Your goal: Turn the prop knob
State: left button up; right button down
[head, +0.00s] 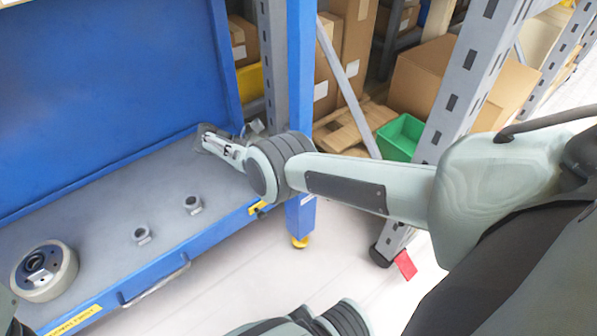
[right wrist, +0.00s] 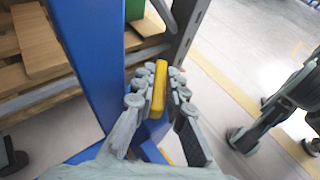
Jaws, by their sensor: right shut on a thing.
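My right arm reaches in from the right in the head view, and my right gripper (head: 215,143) is over the far right corner of the grey bench top. In the right wrist view my right gripper (right wrist: 157,92) is shut on a slim yellow bar (right wrist: 159,88), held between the two fingers. The bar looks like the prop knob, but I cannot be sure. In the head view the bar cannot be made out at the fingertips. My left gripper is not in view.
The blue bench (head: 175,248) has a tall blue back panel (head: 110,70) and a blue post (head: 301,100) beside my wrist. A cream wheel (head: 45,272) and two small grey fittings (head: 142,234) stand on it. Shelving with cardboard boxes (head: 425,75) and a green bin (head: 400,138) stands behind.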

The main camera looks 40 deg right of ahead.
jog(key=shift+s+d+g, duration=0.15)
jog(key=shift+g, duration=0.15)
jog(key=c, duration=1.7)
grip_release()
jog(key=shift+o, duration=0.7)
